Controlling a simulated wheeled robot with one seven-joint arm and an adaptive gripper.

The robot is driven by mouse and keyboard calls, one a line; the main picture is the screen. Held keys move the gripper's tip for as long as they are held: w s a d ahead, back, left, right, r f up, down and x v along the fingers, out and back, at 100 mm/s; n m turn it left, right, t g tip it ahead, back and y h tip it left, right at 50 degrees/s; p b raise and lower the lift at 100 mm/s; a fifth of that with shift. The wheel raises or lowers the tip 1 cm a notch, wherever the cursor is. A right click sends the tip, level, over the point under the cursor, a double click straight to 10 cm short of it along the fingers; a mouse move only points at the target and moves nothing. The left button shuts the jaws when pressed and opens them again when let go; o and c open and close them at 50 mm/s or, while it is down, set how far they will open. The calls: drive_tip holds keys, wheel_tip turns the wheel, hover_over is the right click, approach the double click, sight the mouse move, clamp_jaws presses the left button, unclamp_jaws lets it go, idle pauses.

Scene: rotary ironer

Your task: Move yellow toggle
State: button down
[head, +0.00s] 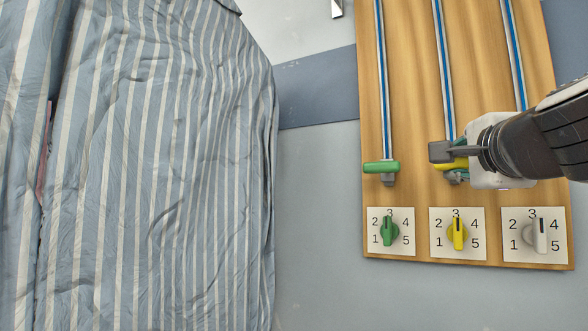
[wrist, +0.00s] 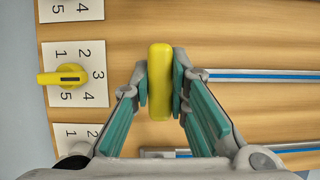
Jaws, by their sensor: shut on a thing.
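The yellow toggle (wrist: 159,82) is a rounded bar on the wooden panel, at the lower end of the middle blue-striped rail (head: 444,75). My gripper (wrist: 160,85) is shut on it, with one teal-padded finger on each side, in the wrist view. In the head view my gripper (head: 450,152) covers most of the toggle, and only a little yellow shows under the fingers. A yellow dial (head: 458,233) on a numbered plate sits just below, its pointer toward 3.
A green toggle (head: 381,167) sits low on the left rail, above a green dial (head: 389,232). A white dial (head: 541,236) is at the lower right. My arm hides the right rail's lower end. Striped blue cloth (head: 150,170) fills the left side.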

drive_tip(key=shift+w+f, duration=0.1)
drive_tip(key=shift+f, duration=0.35)
drive_tip(key=c, duration=1.5)
unclamp_jaws()
drive_tip(key=shift+r, duration=0.15)
drive_tip(key=shift+s+r, duration=0.1)
drive_tip(key=shift+s, duration=0.35)
drive_tip(key=v, duration=1.1)
drive_tip(key=shift+s, duration=0.1)
drive_tip(key=shift+a, duration=0.1)
